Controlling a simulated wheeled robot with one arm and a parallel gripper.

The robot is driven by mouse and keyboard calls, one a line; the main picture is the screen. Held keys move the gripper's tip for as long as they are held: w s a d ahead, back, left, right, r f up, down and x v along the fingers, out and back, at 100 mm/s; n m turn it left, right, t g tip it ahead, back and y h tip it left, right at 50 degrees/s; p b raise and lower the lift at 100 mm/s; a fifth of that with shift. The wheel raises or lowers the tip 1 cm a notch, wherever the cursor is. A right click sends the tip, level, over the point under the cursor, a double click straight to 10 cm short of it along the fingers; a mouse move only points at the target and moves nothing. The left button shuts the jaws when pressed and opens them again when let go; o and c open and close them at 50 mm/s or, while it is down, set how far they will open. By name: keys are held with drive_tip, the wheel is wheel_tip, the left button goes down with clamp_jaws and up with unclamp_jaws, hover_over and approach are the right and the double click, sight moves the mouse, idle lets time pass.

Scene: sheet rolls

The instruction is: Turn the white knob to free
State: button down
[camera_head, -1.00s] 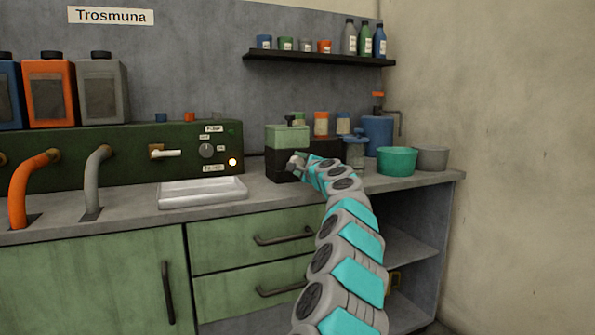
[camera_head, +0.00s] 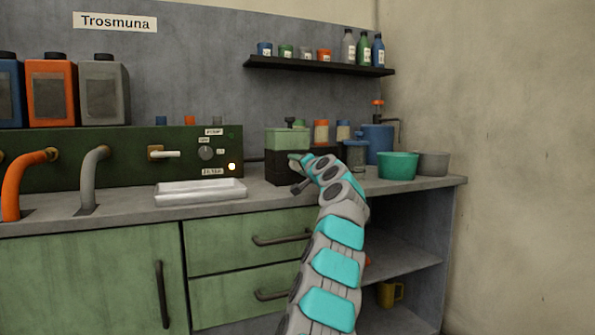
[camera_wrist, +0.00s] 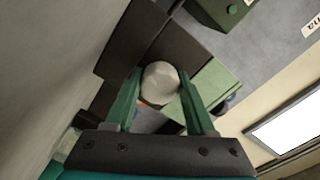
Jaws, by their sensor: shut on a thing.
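The white knob (camera_wrist: 160,83) shows in the wrist view as a round pale shape between my green fingers. My gripper (camera_wrist: 159,76) is shut on it, one finger at each side. In the head view my wrist is at the front of a small device with a dark base (camera_head: 285,177) and a green upper box (camera_head: 287,139). My arm hides the knob there. Any marks around the knob cannot be read.
The green panel (camera_head: 110,177) with hoses, a lever and a small dial stands to the left. A white tray (camera_head: 200,198) lies before it on the counter (camera_head: 120,212). A jar (camera_head: 356,155), a green bowl (camera_head: 397,167) and a grey bowl (camera_head: 433,164) stand close on the right.

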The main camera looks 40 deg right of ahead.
drive_tip(key=shift+f+n+b, duration=0.15)
drive_tip(key=shift+n+b, duration=0.2)
drive_tip(key=shift+n, duration=0.75)
drive_tip(key=shift+c, duration=1.3)
unclamp_jaws()
drive_tip(key=shift+a, duration=0.1)
drive_tip(key=shift+b+v, duration=0.65)
drive_tip(key=shift+v, duration=0.3)
drive_tip(key=shift+b+v, duration=0.75)
drive_tip(key=shift+v, duration=2.15)
